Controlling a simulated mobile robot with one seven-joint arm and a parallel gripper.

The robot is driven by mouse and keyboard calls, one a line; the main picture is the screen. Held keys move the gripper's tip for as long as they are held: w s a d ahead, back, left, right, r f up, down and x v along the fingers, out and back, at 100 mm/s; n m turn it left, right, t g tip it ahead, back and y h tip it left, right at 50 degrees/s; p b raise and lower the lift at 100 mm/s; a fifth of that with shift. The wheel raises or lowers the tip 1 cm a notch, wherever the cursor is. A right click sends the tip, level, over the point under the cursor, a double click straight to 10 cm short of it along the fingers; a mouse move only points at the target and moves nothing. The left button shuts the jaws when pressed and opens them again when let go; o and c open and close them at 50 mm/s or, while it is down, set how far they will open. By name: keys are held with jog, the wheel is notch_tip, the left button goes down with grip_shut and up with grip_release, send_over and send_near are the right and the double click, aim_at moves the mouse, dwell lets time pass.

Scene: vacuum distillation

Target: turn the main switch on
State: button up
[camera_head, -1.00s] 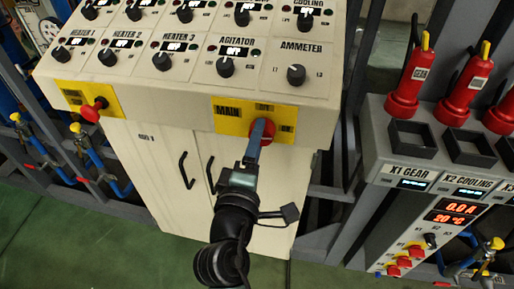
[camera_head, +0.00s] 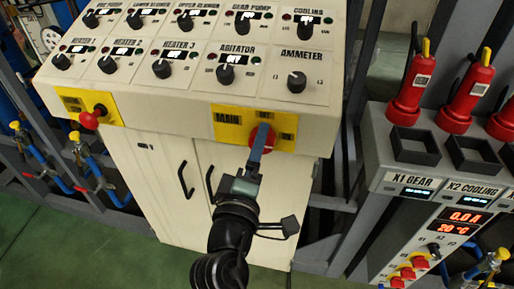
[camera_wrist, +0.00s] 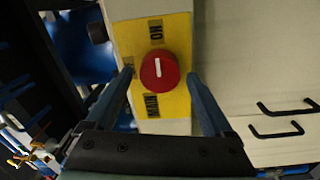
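The main switch is a round red knob (camera_head: 264,139) on a yellow plate (camera_head: 228,130) marked MAIN, at the lower front of the beige control panel. In the wrist view the red knob (camera_wrist: 160,70) faces me. Its white mark runs along the line between the ON label (camera_wrist: 156,28) and the MAIN label (camera_wrist: 152,105), on the ON side of the knob. My gripper (camera_wrist: 160,74) is open, with one blue finger on each side of the knob and a visible gap to it. In the head view the gripper (camera_head: 257,148) covers part of the knob.
Rows of small black dials (camera_head: 226,74) sit above on the panel. Another red knob (camera_head: 89,121) is on the left yellow plate. Two cabinet handles (camera_head: 185,180) are below. A grey unit with red plugs (camera_head: 405,100) and displays stands at the right.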

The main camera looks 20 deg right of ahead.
jog(key=shift+s, duration=0.1)
jog(key=b+v, duration=0.2)
jog(key=v, duration=1.1)
jog(key=shift+b, duration=0.4)
jog(key=shift+f, duration=0.1)
jog(key=w+a+r+m+t+y+p, duration=0.2)
jog(key=w+r+m+t+p, duration=0.1)
jog(key=r, duration=1)
jog(key=w+a+r+m+t+y+p, duration=0.2)
jog(key=r+m+t, duration=0.15)
jog(key=r, duration=0.85)
jog(key=s+a+r+m+t+y+p, duration=0.1)
jog(key=s+a+r+t+y, duration=0.1)
jog(key=r, duration=0.8)
jog(key=s+a+r+m+t+y+p, duration=0.1)
jog(key=s+a+r+t+y+p, duration=0.1)
jog(key=r, duration=0.7)
jog(key=shift+s+r+t+y, duration=0.4)
jog(key=shift+s+t+y, duration=0.45)
jog(key=shift+s+y, duration=0.2)
